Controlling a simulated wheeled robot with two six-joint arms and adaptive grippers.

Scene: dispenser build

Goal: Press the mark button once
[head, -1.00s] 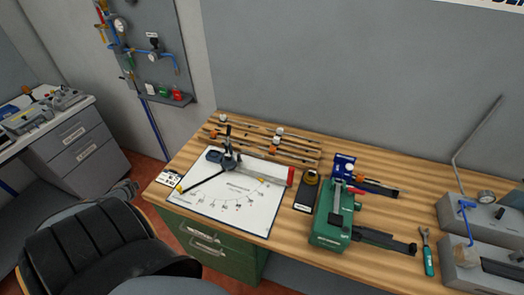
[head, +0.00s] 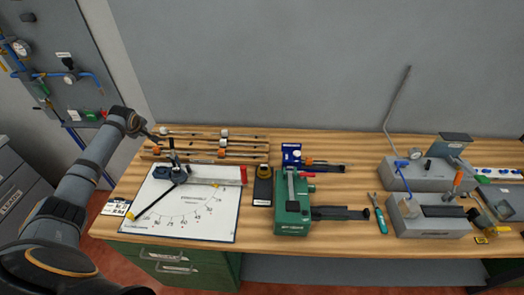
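I cannot pick out a labelled mark button for certain. My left gripper (head: 151,137) is over the back left of the bench, near the rods and above the board's back left corner, well left of the black device. It is small and dark, and its finger opening cannot be made out. My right gripper is out of view.
A pivoting arm with a red-ended ruler (head: 215,182) lies on the board. Several rods (head: 215,145) lie behind it. A blue block (head: 291,153) stands behind the green tool. A grey wall closes the back.

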